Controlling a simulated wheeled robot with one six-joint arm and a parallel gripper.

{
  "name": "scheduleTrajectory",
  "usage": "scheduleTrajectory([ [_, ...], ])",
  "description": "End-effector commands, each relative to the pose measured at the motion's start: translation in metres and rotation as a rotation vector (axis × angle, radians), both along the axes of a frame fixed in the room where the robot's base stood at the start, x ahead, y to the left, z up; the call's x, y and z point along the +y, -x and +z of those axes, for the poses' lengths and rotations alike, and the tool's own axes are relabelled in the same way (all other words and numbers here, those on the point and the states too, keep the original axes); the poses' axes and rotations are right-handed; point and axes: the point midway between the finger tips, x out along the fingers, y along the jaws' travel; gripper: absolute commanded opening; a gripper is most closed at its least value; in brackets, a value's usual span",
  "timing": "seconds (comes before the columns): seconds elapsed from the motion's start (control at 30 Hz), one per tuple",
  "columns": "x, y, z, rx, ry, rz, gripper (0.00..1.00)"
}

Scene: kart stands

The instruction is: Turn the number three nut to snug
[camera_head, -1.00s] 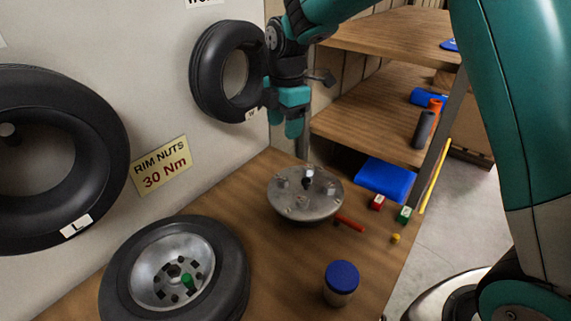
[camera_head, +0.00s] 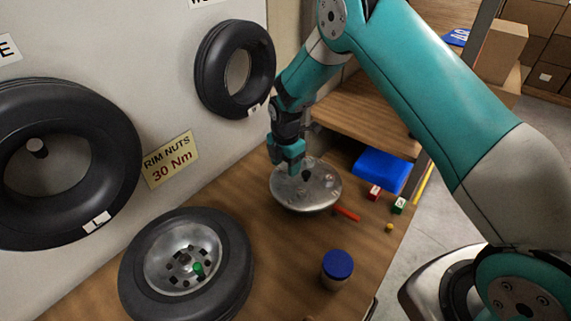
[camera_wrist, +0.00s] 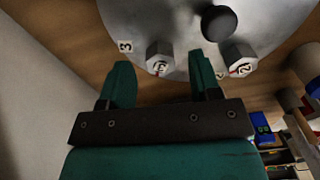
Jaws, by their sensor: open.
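A round grey metal rim half (camera_head: 305,195) lies on the wooden bench, with nuts and a dark central knob on top. In the wrist view, a pale hex nut (camera_wrist: 160,55) stands beside a tag (camera_wrist: 125,46) reading 3. A second nut (camera_wrist: 238,57) stands to the right, near a tag that looks like 2. My gripper (camera_head: 292,168) is low over the rim's far left part. In the wrist view, my gripper (camera_wrist: 162,76) is open and empty. Its fingers are on either side of the number three nut's position, apart from it.
A tyre on a rim (camera_head: 188,265) lies at the front left, with a green piece in it. A blue-lidded jar (camera_head: 337,268) stands at the front. A red stick (camera_head: 347,214), small blocks (camera_head: 375,192) and a blue bin (camera_head: 382,172) are right of the rim. The wall is behind.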

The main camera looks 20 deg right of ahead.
Motion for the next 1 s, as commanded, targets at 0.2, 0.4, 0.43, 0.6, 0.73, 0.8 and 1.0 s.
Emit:
scheduleTrajectory([
  [0.2,0.000,0.000,-0.020,0.000,0.000,0.000,0.57],
  [0.4,0.000,0.000,-0.023,-0.001,0.000,0.000,0.57],
  [0.43,0.000,0.000,-0.023,-0.001,0.000,0.000,0.57],
  [0.6,0.000,0.000,-0.023,-0.001,0.000,0.000,0.39],
  [0.73,0.000,0.000,-0.023,-0.001,0.000,0.000,0.09],
  [0.8,0.000,0.000,-0.023,-0.001,0.000,0.000,0.08],
  [1.0,0.000,0.000,-0.023,0.000,0.000,-0.018,0.08],
])
